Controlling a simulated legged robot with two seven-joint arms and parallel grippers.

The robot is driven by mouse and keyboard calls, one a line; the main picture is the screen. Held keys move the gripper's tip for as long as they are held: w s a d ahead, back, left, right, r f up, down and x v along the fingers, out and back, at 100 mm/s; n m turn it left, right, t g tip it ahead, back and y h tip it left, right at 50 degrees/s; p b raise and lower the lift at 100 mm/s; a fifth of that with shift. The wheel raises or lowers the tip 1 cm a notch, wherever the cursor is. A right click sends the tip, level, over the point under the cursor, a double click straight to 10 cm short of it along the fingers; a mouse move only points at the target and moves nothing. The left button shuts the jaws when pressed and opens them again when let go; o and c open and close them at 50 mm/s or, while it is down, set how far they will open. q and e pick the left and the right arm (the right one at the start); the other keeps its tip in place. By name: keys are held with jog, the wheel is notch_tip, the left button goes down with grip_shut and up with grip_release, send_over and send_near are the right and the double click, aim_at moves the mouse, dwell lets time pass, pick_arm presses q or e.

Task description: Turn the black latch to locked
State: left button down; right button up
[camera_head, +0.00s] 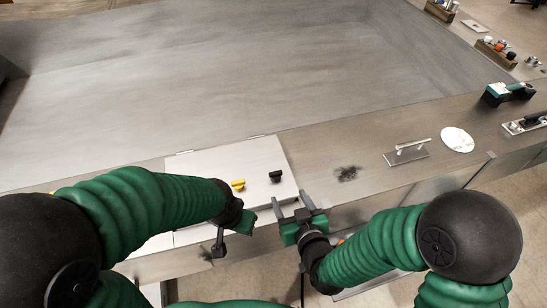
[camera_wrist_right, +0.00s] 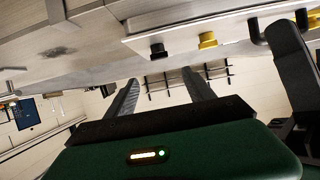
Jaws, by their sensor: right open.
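The small black latch (camera_head: 276,177) sits on a pale panel (camera_head: 255,155), right of a yellow latch (camera_head: 238,185). In the right wrist view the black latch (camera_wrist_right: 158,50) shows above and between my fingers, with the yellow latch (camera_wrist_right: 207,40) to its right. My right gripper (camera_head: 291,203) is open and empty, at the panel's near right corner, short of the black latch and not touching it. It also shows open in the wrist view (camera_wrist_right: 160,82). My left gripper (camera_head: 230,228) is at the panel's near edge, below the yellow latch; its jaw opening is unclear.
A dark smudge (camera_head: 347,173), a metal handle on a plate (camera_head: 406,153) and a white disc (camera_head: 457,139) lie right along the deck. A green and black tool (camera_head: 508,92) is farther right. The large grey recessed surface (camera_head: 220,70) beyond is clear.

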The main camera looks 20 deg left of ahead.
aim_at(275, 174)
jog(key=p+x, duration=0.4)
jog(key=x, duration=1.1)
jog(key=shift+w+f, duration=0.1)
jog(key=shift+a, duration=0.15)
jog(key=shift+w+d+f, duration=0.1)
jog(key=shift+w+d, duration=0.05)
jog(key=shift+d, duration=0.1)
jog(key=c, duration=0.6)
jog(key=shift+a, duration=0.25)
jog(key=c, duration=0.7)
pick_arm(q)
jog(key=v, duration=0.4)
jog(key=shift+w+a+r, duration=0.15)
jog(key=shift+w, duration=0.2)
pick_arm(e)
grip_shut()
